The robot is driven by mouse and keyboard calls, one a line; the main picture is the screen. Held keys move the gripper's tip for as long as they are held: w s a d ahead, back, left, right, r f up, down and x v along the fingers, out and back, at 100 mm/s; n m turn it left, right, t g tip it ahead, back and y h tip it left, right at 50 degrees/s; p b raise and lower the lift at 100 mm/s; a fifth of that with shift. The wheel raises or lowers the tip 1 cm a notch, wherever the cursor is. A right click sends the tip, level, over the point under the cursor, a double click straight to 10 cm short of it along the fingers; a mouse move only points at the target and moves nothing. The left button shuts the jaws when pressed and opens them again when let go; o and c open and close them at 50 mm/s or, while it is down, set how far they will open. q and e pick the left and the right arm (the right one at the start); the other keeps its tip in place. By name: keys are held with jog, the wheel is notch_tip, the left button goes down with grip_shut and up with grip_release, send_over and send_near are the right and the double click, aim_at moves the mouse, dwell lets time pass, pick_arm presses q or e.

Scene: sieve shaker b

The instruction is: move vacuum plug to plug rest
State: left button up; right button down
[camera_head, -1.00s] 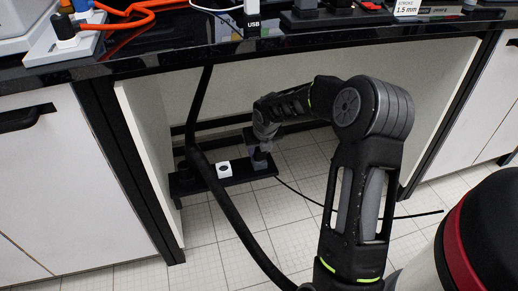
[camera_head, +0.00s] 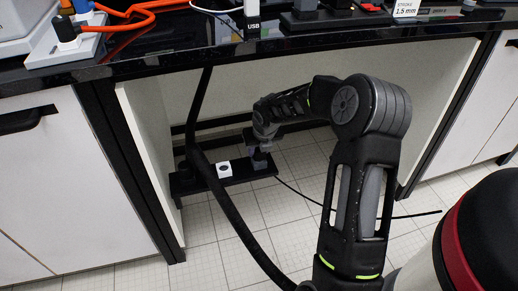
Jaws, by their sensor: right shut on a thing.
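My right gripper (camera_head: 260,150) reaches down under the bench and is shut on a small dark piece, which looks like the vacuum plug (camera_head: 258,161). It is at the right end of a low black stand (camera_head: 239,180). The fingers and much of the plug are dark and small, so I cannot tell whether the plug touches the stand or is just above it. A white block with a dark round opening (camera_head: 223,169) sits on the stand to the left of the plug. I cannot tell which part is the plug rest. My left gripper is not in view.
A thick black hose (camera_head: 222,200) runs down past the stand's left part. A thin black cable (camera_head: 395,216) lies on the tiled floor to the right. The bench edge (camera_head: 150,65) hangs above, with white cabinets (camera_head: 70,190) on either side.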

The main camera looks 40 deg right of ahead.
jog(key=shift+f, duration=0.35)
jog(key=c, duration=0.9)
grip_release()
jog(key=shift+o, duration=0.2)
jog(key=p+v, duration=0.3)
jog(key=v, duration=0.4)
jog(key=shift+r, duration=0.35)
jog(key=shift+s+a, duration=0.15)
